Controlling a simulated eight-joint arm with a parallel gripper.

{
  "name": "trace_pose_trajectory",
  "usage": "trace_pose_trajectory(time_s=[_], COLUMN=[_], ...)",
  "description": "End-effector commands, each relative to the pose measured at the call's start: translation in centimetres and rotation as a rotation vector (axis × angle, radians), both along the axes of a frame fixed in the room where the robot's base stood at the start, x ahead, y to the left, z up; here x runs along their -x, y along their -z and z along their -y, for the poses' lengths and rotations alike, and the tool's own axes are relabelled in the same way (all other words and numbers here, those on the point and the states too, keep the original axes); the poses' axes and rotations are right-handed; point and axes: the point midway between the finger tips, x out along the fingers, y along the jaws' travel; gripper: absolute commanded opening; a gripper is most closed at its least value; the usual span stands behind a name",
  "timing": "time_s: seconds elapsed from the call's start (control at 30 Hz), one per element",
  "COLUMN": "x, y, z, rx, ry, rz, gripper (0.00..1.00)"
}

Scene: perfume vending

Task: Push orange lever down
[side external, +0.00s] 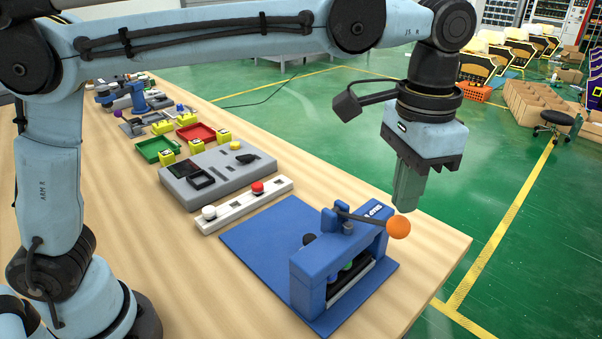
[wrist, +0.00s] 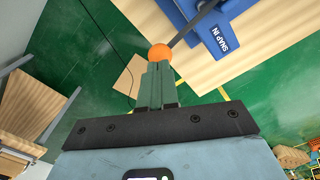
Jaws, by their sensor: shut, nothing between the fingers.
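The orange lever knob (side external: 398,227) sits at the end of a dark lever arm on top of a blue press-like fixture (side external: 330,258). The lever arm runs roughly level, and the knob sticks out past the fixture's right end. The knob also shows in the wrist view (wrist: 160,53), just beyond my fingertips. My gripper (side external: 405,208) is shut and empty, with its green fingers pointing down right by the knob. I cannot tell whether the fingertips touch the knob. In the wrist view the blue fixture (wrist: 215,38) bears white lettering.
The fixture stands on a blue base mat (side external: 258,237) near the wooden table's (side external: 445,238) right edge. A white strip with red and white buttons (side external: 240,206) and a grey panel (side external: 215,172) lie behind it. Red and green trays (side external: 195,133) stand farther back.

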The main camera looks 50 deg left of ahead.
Motion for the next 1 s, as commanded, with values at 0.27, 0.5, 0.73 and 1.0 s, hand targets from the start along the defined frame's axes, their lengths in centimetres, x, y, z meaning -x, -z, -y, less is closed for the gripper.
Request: trace_pose_trajectory(time_s=[0.27,0.5,0.73,1.0], x=[0.0,0.0,0.0,0.0], y=[0.0,0.2,0.6,1.1], z=[0.0,0.0,0.0,0.0], rx=[0.0,0.0,0.0,0.0], ry=[0.0,0.0,0.0,0.0], rz=[0.0,0.0,0.0,0.0], gripper=[0.0,0.0,0.0,0.0])
